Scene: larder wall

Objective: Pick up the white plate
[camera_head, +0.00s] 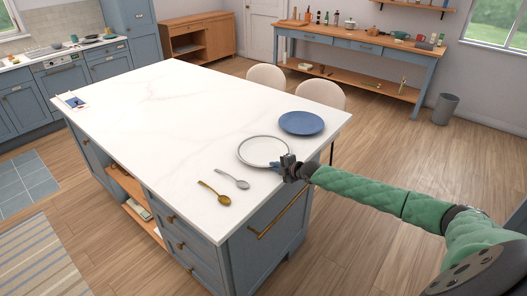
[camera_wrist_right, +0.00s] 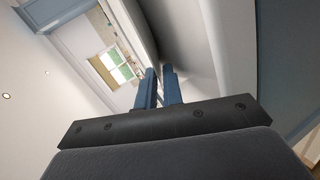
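The white plate (camera_head: 264,151) is round with a dark-looking rim line. It is at the right end of the white island top, near its front right edge. My right gripper (camera_head: 280,166) is at the plate's near right rim. In the right wrist view, the two blue fingers of the right gripper (camera_wrist_right: 160,72) are close together, with the pale edge of the plate (camera_wrist_right: 185,35) running in between their tips. The gripper looks shut on this rim. I cannot tell whether the plate is lifted off the top. My left gripper is not in view.
A blue plate (camera_head: 301,122) lies just behind the white plate. A silver spoon (camera_head: 233,180) and a golden spoon (camera_head: 214,194) lie to its left front. Two pale chairs (camera_head: 320,92) stand behind the island (camera_head: 165,110). The island top's middle is clear.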

